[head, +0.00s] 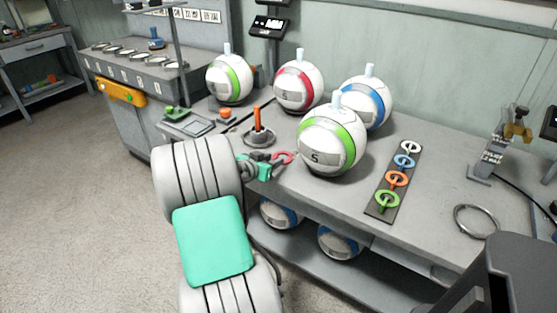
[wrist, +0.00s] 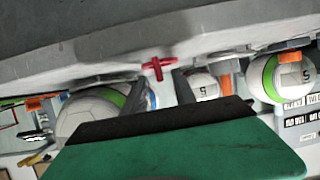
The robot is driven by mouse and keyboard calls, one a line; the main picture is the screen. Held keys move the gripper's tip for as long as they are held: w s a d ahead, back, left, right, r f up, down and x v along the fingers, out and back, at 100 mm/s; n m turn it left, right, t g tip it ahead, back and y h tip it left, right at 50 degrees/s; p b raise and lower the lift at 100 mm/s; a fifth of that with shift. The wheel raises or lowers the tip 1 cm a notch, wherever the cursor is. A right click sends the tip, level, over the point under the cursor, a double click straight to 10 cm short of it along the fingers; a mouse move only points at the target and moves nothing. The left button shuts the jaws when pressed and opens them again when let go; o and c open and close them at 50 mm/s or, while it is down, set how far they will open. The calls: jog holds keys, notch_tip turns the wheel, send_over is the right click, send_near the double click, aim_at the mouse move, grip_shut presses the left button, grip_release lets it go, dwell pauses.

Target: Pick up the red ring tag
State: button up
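The red ring tag (head: 284,157) is near the front edge of the bench, left of the front green-striped ball. My gripper (head: 270,166) is right beside it, just to its left, at bench-edge height. In the wrist view the red tag (wrist: 158,68) shows as a small red cross shape against the grey bench. It lies at the tips of the two dark fingers of my gripper (wrist: 161,82). The fingers are apart, with a gap between them. I cannot tell whether either finger touches the tag.
A dark board (head: 379,210) holds white, blue, orange and green ring tags. A green-striped ball (head: 332,140) stands close right of my gripper, with several balls behind. An orange-handled stand (head: 258,132) is behind my gripper. A lower shelf (head: 330,262) holds blue-striped balls.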

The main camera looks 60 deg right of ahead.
jog(key=shift+x, duration=1)
grip_shut()
